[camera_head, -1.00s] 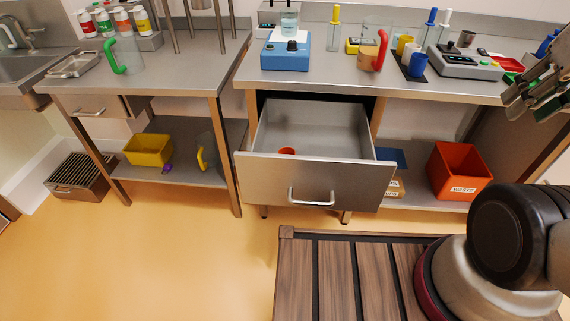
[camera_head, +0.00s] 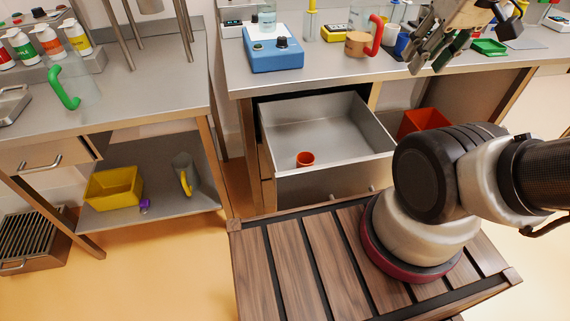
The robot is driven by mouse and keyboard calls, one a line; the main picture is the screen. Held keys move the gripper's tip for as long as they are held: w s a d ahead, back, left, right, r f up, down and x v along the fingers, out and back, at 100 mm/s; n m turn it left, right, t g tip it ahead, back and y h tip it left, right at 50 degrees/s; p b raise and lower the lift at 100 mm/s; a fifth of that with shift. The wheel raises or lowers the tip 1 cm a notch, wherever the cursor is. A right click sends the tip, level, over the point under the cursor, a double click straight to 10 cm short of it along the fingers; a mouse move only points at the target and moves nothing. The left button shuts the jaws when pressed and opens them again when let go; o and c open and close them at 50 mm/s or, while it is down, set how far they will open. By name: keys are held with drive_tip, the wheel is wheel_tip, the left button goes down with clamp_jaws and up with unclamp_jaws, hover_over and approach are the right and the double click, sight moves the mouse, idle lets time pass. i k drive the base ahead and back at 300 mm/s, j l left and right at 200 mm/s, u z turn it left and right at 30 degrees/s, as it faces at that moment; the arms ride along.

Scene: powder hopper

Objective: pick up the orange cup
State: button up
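The small orange cup (camera_head: 305,159) stands inside the open drawer (camera_head: 340,108), near its front left side. Its open top faces up and nothing touches it. My gripper (camera_head: 428,62) hangs in the air at the upper right, over the right part of the bench, well above and to the right of the cup. Its dark fingers are seen at an angle, with a gap that seems to lie between them. I see nothing held in it.
A blue device (camera_head: 274,58) and a pitcher with a red handle (camera_head: 373,38) stand on the steel bench (camera_head: 240,82) above the drawer. An orange-red bin (camera_head: 424,122) is on the shelf to the right. The drawer is otherwise empty.

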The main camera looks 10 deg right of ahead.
sight(304, 159)
drive_tip(key=k, duration=0.4)
drive_tip(key=k+z, duration=0.1)
drive_tip(key=z, duration=0.65)
drive_tip(key=k+z, duration=0.15)
drive_tip(key=z, duration=0.25)
drive_tip(key=j+z, duration=0.25)
drive_tip(key=j, duration=0.45)
drive_tip(key=j+z, duration=0.25)
drive_tip(key=j, duration=0.45)
